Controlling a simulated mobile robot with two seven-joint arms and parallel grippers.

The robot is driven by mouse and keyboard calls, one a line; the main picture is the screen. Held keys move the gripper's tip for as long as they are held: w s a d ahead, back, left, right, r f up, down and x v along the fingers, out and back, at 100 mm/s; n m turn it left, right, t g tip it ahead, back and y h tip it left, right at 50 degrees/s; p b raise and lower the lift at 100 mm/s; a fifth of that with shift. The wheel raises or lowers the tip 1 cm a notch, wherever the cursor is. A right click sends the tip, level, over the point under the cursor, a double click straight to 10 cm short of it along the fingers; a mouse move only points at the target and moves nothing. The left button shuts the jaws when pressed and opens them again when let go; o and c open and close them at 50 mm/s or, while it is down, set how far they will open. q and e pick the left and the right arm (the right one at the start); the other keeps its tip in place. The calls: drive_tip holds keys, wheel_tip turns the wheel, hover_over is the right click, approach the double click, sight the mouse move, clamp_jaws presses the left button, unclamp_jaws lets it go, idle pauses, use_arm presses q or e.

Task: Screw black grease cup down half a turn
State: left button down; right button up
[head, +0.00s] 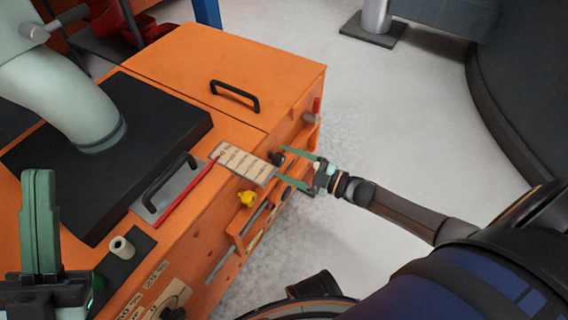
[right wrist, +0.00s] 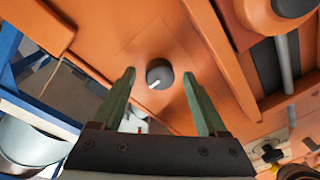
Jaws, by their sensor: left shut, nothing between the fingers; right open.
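The black grease cup (head: 277,158) sticks out from the side of the orange housing. In the right wrist view it is a round dark knob (right wrist: 159,73) with a white mark pointing to the lower left. My right gripper (head: 282,164) is open, with its green fingers pointing at the housing. In the right wrist view (right wrist: 159,75) the cup lies between the two fingertips, with a gap on each side. My left gripper (head: 40,175) is shut and empty, upright over the near left of the housing.
A yellow cup (head: 246,198) and a red-tipped fitting (head: 316,106) sit on the same side of the orange housing (head: 240,70). A paper label (head: 245,163) lies on the top edge. Black handles (head: 235,96) rise from the lids.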

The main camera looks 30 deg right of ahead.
drive_tip(key=shift+w+a, duration=0.3)
drive_tip(key=shift+w, duration=0.1)
clamp_jaws()
idle(0.4)
